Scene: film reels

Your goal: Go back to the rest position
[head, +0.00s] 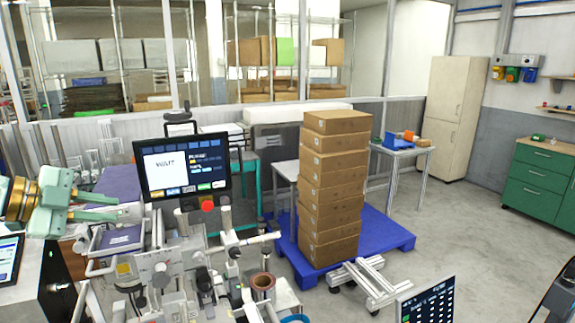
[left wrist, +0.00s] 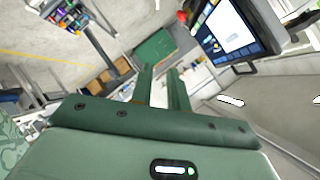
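My left gripper (head: 119,207) is at the left of the head view, green, with its two fingers pointing right. It is in the air in front of the machine with the monitor (head: 182,165). In the left wrist view its two green fingers (left wrist: 160,70) stand apart with an empty gap between them, so it is open and holds nothing. My right gripper does not show in either view.
The machine's rods and rollers fill the space below and right of my left gripper, with a brown roll (head: 262,282) on it. A stack of cardboard boxes (head: 332,185) stands on a blue pallet (head: 388,238). Grey floor is clear at the right.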

